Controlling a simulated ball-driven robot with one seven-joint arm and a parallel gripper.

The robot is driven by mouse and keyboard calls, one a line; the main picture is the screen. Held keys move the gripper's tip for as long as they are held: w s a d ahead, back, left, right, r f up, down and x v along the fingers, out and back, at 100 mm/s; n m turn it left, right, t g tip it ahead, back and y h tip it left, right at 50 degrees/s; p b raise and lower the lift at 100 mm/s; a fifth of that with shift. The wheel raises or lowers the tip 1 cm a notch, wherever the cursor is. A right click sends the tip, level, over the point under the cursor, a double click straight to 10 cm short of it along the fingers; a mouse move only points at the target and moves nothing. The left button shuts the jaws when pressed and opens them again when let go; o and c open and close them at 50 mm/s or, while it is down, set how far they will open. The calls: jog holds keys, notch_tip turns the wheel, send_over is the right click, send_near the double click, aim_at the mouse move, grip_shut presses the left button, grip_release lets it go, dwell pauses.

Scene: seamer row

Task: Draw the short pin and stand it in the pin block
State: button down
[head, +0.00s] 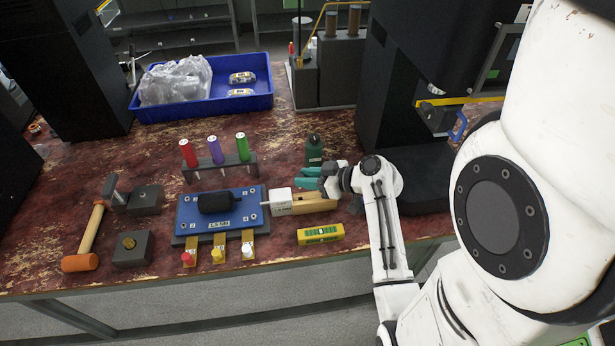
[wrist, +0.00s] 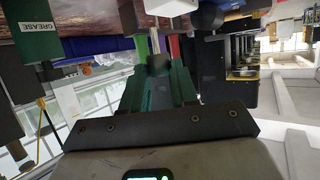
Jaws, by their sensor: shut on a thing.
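My gripper (head: 308,178), with green fingers, is above the right part of the bench, pointing left. In the wrist view its fingers (wrist: 158,75) are shut on a small dark knob with a pale metal shank, which I take for the short pin (wrist: 157,62). The fingers hide part of it, and I cannot make it out in the head view. Two dark blocks sit at the left of the bench: a rear one (head: 146,202) and a front one with a brass round on top (head: 132,252). I cannot tell which is the pin block.
A blue plate (head: 188,224) bears a black cylinder. A rack (head: 205,172) holds red, purple and green handles. A hammer (head: 88,232) and yellow level (head: 320,234) lie nearby.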

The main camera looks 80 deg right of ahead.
aim_at(308, 202)
jog(key=shift+f+b, duration=1.35)
jog(key=shift+f, duration=0.5)
jog(key=shift+f+b, duration=2)
jog(key=shift+b, duration=0.2)
dwell(0.5)
jog(key=c, duration=0.8)
grip_release()
jog(key=shift+s, duration=0.1)
jog(key=v, duration=1)
jog(key=shift+s+a+r+b, duration=0.1)
jog(key=shift+s+r+b, duration=0.15)
jog(key=shift+s+b, duration=0.1)
jog(key=shift+w, duration=0.1)
